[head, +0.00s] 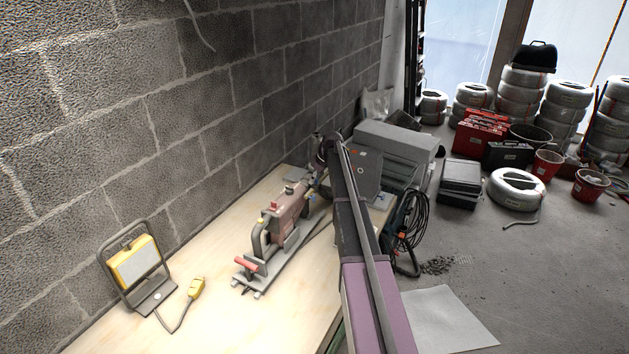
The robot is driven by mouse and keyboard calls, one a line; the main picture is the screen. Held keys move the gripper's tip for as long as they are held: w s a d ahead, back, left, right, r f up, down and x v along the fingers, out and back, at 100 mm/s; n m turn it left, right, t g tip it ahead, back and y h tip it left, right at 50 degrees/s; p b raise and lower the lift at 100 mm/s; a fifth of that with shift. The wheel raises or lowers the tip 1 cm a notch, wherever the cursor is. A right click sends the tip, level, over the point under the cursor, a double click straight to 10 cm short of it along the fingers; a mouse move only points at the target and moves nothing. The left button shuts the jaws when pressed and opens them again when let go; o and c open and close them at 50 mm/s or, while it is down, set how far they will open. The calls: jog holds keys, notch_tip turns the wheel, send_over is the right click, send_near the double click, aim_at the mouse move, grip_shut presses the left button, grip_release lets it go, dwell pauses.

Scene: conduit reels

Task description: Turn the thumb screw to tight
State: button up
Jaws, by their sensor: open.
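A reddish-brown bench machine (287,222) with a grey curved handle stands on the pale wooden bench (225,315). It has a red part on top and a red grip at its near left end. I cannot make out for certain which small part is the thumb screw. Small yellow and blue parts show at the machine's far right end, close to my gripper (312,187). My arm reaches over the bench's right side and bends down there. My gripper is open, small and partly lost against the machine, and I cannot tell whether it touches anything.
A yellow work lamp (134,262) stands at the bench's left, with a yellow plug (197,287) on its cable. Grey cases (394,150) sit behind my wrist. A block wall (120,110) runs along the bench's back. Black cable (408,222) hangs at right. The bench front is mostly clear.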

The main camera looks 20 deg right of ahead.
grip_shut()
jog(key=shift+a, duration=0.15)
jog(key=shift+m, duration=0.4)
jog(key=m, duration=0.1)
jog(key=m+h, duration=0.1)
jog(key=m, duration=0.1)
jog(key=shift+s+m+t+h, duration=0.1)
jog(key=shift+m+t+h, duration=0.2)
jog(key=m+h, duration=0.1)
jog(key=m, duration=0.3)
jog(key=shift+h, duration=0.3)
jog(key=m+h, duration=0.1)
jog(key=m, duration=0.1)
jog(key=m+h, duration=0.1)
jog(key=m, duration=0.2)
jog(key=shift+m, duration=0.3)
jog(key=shift+m+g+h, duration=0.6)
jog(key=shift+m+g, duration=0.1)
jog(key=shift+m, duration=1.3)
